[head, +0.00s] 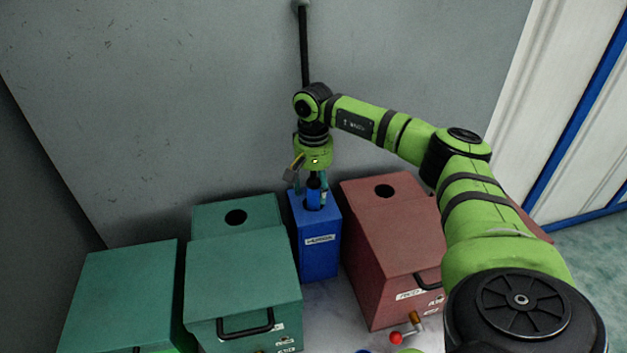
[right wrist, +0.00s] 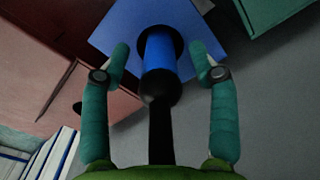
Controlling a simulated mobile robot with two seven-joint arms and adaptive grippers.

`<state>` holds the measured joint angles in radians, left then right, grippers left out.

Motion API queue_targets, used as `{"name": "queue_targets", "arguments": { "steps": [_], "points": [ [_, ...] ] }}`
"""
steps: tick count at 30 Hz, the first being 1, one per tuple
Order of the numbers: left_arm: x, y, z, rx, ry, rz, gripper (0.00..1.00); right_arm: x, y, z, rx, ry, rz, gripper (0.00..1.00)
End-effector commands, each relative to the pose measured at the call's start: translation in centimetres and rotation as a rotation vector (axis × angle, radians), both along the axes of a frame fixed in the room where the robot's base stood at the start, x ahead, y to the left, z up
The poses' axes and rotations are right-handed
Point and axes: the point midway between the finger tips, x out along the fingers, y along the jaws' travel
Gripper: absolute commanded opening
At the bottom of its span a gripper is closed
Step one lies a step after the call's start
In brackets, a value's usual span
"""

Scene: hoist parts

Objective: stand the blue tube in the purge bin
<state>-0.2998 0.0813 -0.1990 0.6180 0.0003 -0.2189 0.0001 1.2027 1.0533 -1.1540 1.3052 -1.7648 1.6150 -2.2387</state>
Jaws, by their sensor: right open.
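The blue tube (right wrist: 160,62), with a dark rounded end, stands in the round hole of the blue purge bin (head: 319,262), whose top also shows in the right wrist view (right wrist: 120,30). In the head view the tube (head: 313,192) pokes up from the bin's opening. My right gripper (head: 311,187) is above the bin, pointing down. In the right wrist view my right gripper's (right wrist: 160,55) fingers are open, one on each side of the tube, with gaps between. How deep the tube sits is hidden. My left gripper is not in view.
Green boxes (head: 245,285) stand left of the bin, one with a round hole on top. A red box (head: 385,235) with a hole stands close on the right. A grey wall (head: 200,90) is behind. A small red ball (head: 396,338) shows near the front.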

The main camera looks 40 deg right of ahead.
Motion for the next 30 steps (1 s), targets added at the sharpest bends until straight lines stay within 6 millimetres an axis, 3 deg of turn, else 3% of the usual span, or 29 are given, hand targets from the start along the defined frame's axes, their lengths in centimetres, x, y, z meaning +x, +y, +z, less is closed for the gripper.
{"name": "queue_targets", "arguments": {
  "steps": [9,15,30],
  "points": [
    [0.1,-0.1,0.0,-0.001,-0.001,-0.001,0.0,0.1,0.0,6.6,0.001,-0.008,-0.001,0.61],
    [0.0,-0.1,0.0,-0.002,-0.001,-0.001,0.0,0.1,0.0,9.9,0.001,-0.005,0.0,0.61],
    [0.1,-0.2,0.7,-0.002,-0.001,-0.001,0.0,0.0,0.0,11.9,0.001,-0.003,0.0,0.61]
  ]
}}
